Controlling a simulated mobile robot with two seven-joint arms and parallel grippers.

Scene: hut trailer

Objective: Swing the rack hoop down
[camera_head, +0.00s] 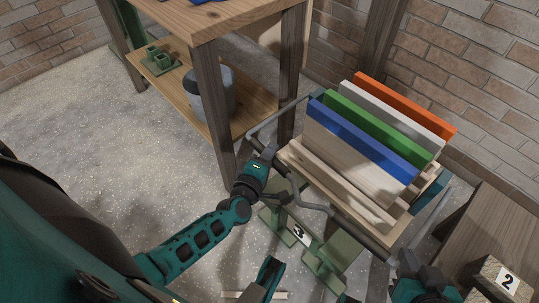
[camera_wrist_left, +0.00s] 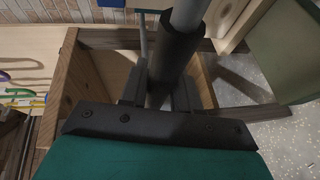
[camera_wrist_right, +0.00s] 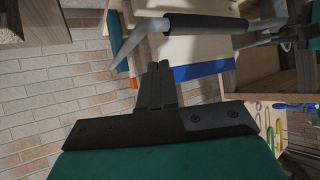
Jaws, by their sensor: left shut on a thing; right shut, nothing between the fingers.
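The rack hoop is a grey metal tube (camera_head: 274,117) running along the near left side of the rack (camera_head: 292,160). It has a dark sleeve, clear in the right wrist view (camera_wrist_right: 205,24) and the left wrist view (camera_wrist_left: 177,55). My left gripper (camera_head: 268,154) is shut on the hoop, with the sleeve between its fingers in the left wrist view. My right gripper (camera_head: 432,274) is shut and empty at the lower right, apart from the hoop. It also shows in the right wrist view (camera_wrist_right: 157,70). Part of the hoop is hidden behind my left gripper.
The rack carries upright blue (camera_head: 365,140), green (camera_head: 378,124), white (camera_head: 390,109) and orange (camera_head: 405,103) edged boards. A wooden shelf unit (camera_head: 215,65) with a grey bucket (camera_head: 212,92) stands left. A wooden block marked 2 (camera_head: 500,278) is lower right. Floor is open at left.

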